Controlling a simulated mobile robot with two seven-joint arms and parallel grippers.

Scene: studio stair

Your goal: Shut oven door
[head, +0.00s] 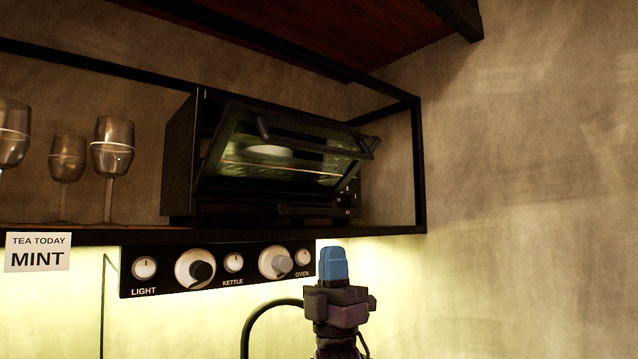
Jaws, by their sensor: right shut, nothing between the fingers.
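The black oven (180,165) stands on the shelf in the upper middle of the head view. Its glass door (225,160) is partly open, with the upper edge tilted out from the body. A dark bar (325,148) runs along the door's upper part. A pale round item (268,151) shows through the glass. My right gripper (334,264), with blue fingertips, points up below the oven's right end. It is shut and empty, and appears apart from the door. My left gripper is not in view.
A control panel (220,268) with several knobs hangs under the shelf (95,236), left of my right gripper. Several glasses (112,160) stand left of the oven. A black frame post (419,170) stands right of it. Open space lies in front of the right wall.

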